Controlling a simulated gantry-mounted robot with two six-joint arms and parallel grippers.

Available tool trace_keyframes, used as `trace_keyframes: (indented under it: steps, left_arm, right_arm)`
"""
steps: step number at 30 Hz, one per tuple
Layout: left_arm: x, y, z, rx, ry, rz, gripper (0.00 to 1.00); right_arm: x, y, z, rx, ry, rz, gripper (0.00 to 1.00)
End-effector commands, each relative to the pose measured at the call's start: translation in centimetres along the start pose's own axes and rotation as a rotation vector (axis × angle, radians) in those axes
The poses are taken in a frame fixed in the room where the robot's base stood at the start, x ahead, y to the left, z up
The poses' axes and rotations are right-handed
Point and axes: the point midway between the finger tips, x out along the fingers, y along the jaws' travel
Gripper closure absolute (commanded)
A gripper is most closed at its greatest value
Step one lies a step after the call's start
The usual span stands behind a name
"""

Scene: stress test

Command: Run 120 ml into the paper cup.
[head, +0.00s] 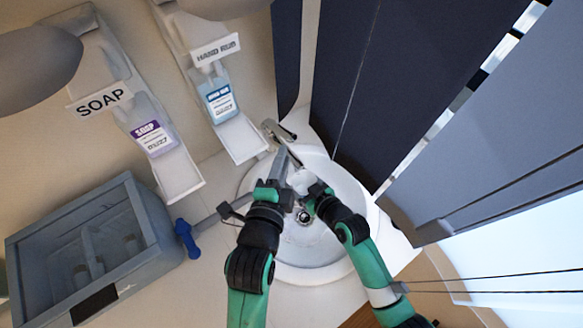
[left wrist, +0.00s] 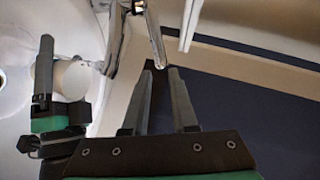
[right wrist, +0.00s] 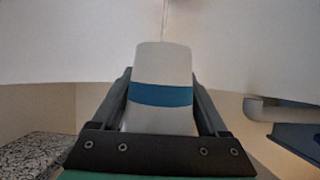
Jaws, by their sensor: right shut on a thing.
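The paper cup (right wrist: 160,118), white with a teal band, is gripped between the fingers of my right gripper (right wrist: 160,92) and looks upright in the right wrist view. In the head view the cup (head: 299,181) is over the basin, under the tap spout (head: 291,156). A thin stream (right wrist: 165,22) comes down toward the cup's top; the level inside is hidden. My left gripper (left wrist: 159,74) is open and empty, fingertips apart, just short of the tap's lever (left wrist: 156,45). In the head view my left gripper (head: 283,166) is close beside the tap and cup.
The white basin (head: 345,262) with a drain (head: 303,216) lies below. Soap (head: 152,135) and hand rub (head: 217,98) dispensers are on the wall at left. A grey crate (head: 150,220) and a blue dumbbell-shaped thing (head: 187,238) stand left. Dark panels (head: 350,80) close off the right.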

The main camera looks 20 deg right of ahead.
Motion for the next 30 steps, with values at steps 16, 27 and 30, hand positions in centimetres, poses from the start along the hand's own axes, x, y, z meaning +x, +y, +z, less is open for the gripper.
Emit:
trace_keyframes:
  steps: [16,27,30]
  left_arm:
    - [0.0,0.0,0.0,0.0,0.0,0.0,0.74]
    - [0.0,0.0,0.0,0.0,0.0,0.0,0.74]
    - [0.0,0.0,0.0,0.0,0.0,0.0,0.74]
  right_arm:
    - [3.1,0.0,-1.5,0.001,0.0,0.0,0.82]
    - [3.1,0.0,-1.5,0.001,0.0,0.001,0.82]
    - [3.1,0.0,-1.5,0.001,0.0,0.001,0.82]
